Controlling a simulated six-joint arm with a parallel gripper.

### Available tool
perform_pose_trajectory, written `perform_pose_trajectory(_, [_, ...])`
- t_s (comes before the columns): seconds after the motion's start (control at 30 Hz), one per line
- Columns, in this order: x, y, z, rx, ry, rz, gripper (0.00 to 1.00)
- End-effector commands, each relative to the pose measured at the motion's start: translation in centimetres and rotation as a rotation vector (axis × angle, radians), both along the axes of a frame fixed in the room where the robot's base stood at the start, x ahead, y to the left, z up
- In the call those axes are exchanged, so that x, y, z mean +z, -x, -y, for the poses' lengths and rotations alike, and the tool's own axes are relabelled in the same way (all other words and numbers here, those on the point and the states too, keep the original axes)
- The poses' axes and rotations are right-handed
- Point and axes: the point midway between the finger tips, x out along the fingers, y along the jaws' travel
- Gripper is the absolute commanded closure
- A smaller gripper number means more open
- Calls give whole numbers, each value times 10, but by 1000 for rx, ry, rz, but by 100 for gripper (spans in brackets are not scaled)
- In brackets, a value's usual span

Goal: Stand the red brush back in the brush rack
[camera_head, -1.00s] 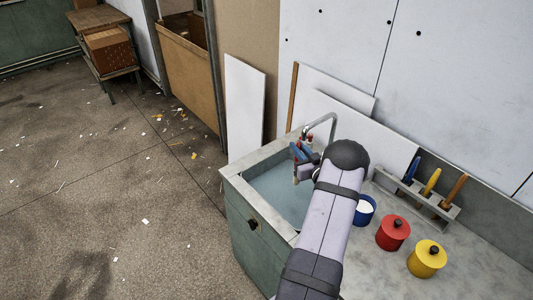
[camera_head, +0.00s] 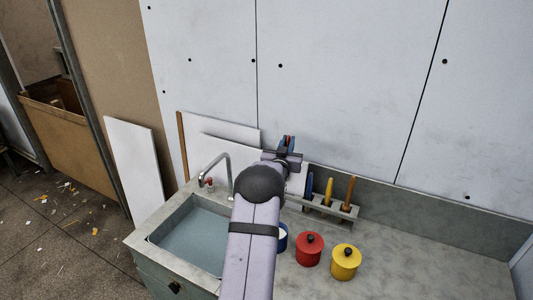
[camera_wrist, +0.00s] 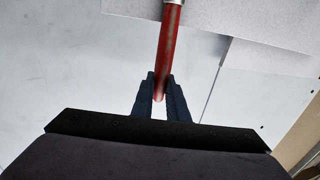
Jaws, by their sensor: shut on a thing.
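My gripper (camera_head: 287,146) is raised in front of the back wall, above the counter and a little left of the brush rack. It is shut on the red brush (camera_wrist: 170,45), whose red handle runs between the two dark fingers in the wrist view. Only the handle shows clearly there; its far end runs out of the picture. In the head view the brush is mostly hidden by the gripper. The brush rack (camera_head: 322,214) stands on the counter against the wall. It holds a blue brush (camera_head: 309,186), a yellow brush (camera_head: 328,190) and an orange-brown brush (camera_head: 348,193).
The sink (camera_head: 190,238) with its curved tap (camera_head: 214,160) lies left of my arm. A red pot (camera_head: 309,250), a yellow pot (camera_head: 345,263) and a partly hidden blue pot (camera_head: 283,238) stand in front of the rack. The counter's right side is clear.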

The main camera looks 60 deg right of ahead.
Motion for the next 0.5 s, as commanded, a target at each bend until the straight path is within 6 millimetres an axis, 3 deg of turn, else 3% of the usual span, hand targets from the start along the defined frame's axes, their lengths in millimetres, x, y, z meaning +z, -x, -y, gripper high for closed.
perform_pose_trajectory(0.2, [11,19,10,-61,8,0,100])
perform_pose_trajectory(0.5, [10,21,11,-67,8,0,100])
